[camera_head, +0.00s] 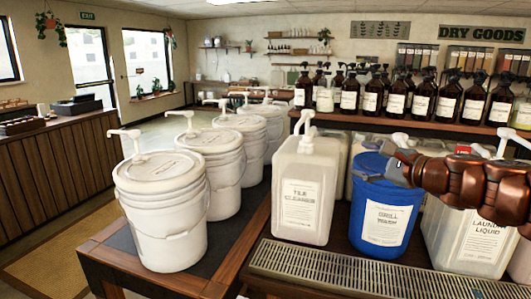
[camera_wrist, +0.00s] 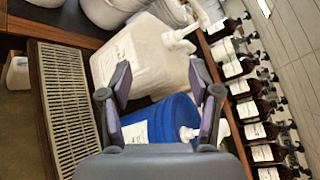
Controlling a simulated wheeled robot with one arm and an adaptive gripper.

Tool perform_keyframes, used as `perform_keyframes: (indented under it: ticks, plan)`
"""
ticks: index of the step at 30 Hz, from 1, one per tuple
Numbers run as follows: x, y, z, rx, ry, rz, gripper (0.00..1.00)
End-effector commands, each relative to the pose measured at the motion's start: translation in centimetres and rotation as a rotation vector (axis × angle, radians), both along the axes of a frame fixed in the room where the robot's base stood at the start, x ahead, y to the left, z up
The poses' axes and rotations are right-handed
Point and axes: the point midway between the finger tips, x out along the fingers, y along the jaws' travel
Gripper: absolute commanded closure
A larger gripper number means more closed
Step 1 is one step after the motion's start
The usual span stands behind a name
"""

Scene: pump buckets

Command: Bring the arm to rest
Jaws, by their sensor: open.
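My gripper (camera_wrist: 160,95) is open and empty in the wrist view, with its two dark fingers spread apart. In the head view my copper-coloured arm reaches in from the right, and the gripper end (camera_head: 398,165) is beside the pump top of the blue bucket (camera_head: 380,232) labelled "Grill Wash". In the wrist view the blue bucket (camera_wrist: 172,122) lies beyond and between the fingers, with the white tile cleaner jug (camera_wrist: 140,52) above it. I cannot tell whether a finger touches the bucket.
The tile cleaner jug (camera_head: 305,195) stands left of the bucket and the laundry liquid jug (camera_head: 475,238) right. A slatted drip grate (camera_head: 360,275) runs in front. White pump buckets (camera_head: 160,210) line the left. Brown bottles (camera_head: 420,100) fill the shelf behind. The floor aisle (camera_head: 60,240) is clear.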

Motion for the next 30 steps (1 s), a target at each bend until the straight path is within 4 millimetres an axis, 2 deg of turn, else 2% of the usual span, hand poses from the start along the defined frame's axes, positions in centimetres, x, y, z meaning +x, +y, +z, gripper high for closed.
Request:
perform_keyframes:
  ticks: [1,3,5,6,9,13,17,21,24,27,30]
  plan:
    - [-1.3,3.0,-0.5,-0.079,0.003,0.072,0.37]
    - [-3.3,6.5,-1.8,-0.191,0.008,0.175,0.37]
    - [-5.2,9.3,-3.3,-0.291,0.018,0.263,0.37]
    - [-6.7,11.0,-4.5,-0.357,0.024,0.328,0.37]
    - [-10.8,14.3,-7.5,-0.529,0.040,0.483,0.37]
    - [-16.9,16.7,-12.1,-0.751,0.081,0.697,0.37]
    - [-23.5,16.5,-16.7,-0.964,0.145,0.914,0.37]
    - [-30.5,13.7,-20.6,-1.167,0.239,1.139,0.37]
    - [-34.6,10.9,-22.3,-1.278,0.311,1.270,0.37]
    - [-37.7,8.4,-23.3,-1.347,0.380,1.370,0.37]
    - [-39.5,6.8,-23.6,-1.390,0.424,1.428,0.37]
